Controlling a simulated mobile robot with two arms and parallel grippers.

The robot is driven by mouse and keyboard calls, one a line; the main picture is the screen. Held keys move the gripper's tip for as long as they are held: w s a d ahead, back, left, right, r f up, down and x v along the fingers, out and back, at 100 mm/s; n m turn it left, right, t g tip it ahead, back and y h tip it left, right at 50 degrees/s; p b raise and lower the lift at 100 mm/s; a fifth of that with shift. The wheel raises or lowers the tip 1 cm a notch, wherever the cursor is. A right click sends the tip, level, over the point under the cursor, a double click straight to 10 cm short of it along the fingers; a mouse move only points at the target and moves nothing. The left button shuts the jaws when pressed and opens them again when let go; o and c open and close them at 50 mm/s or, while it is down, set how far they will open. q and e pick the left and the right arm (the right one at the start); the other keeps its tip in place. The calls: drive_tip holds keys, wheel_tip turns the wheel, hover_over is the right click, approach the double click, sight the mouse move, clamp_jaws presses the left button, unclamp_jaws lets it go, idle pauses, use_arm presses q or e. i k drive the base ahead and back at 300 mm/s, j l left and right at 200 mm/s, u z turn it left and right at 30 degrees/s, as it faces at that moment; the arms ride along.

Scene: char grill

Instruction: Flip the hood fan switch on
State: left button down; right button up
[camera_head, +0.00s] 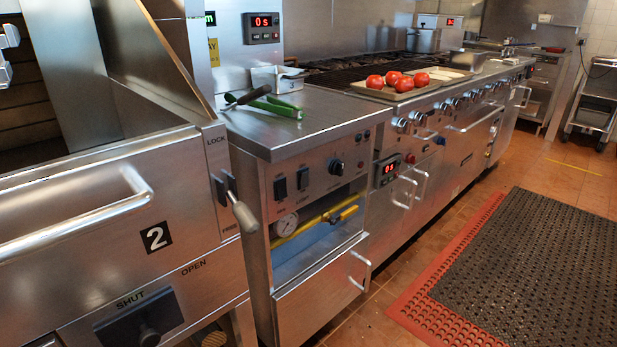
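A steel control panel (318,166) on the front of the middle counter unit carries two black rocker switches side by side. The left rocker switch (280,188) and the right rocker switch (303,179) have small labels that I cannot read surely, so I cannot tell which is the hood fan switch. Their on or off positions are also too small to tell. A black rotary knob (336,167) sits to their right. Neither of my grippers can be made out in the head view, and nothing touches the switches.
A lever handle (240,210) juts from the left appliance near the panel. Below the panel are a gauge (286,224) and a yellow pipe (318,222). A tray (420,94) holds tomatoes. Floor before the counters is open, with mats (530,265).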

sight(282, 192)
drive_tip(key=i+l+u, duration=0.1)
drive_tip(key=i+l, duration=0.15)
drive_tip(key=i+l+u, duration=0.1)
drive_tip(key=l, duration=0.35)
drive_tip(key=i+l, duration=0.3)
drive_tip(key=i+l+u, duration=0.05)
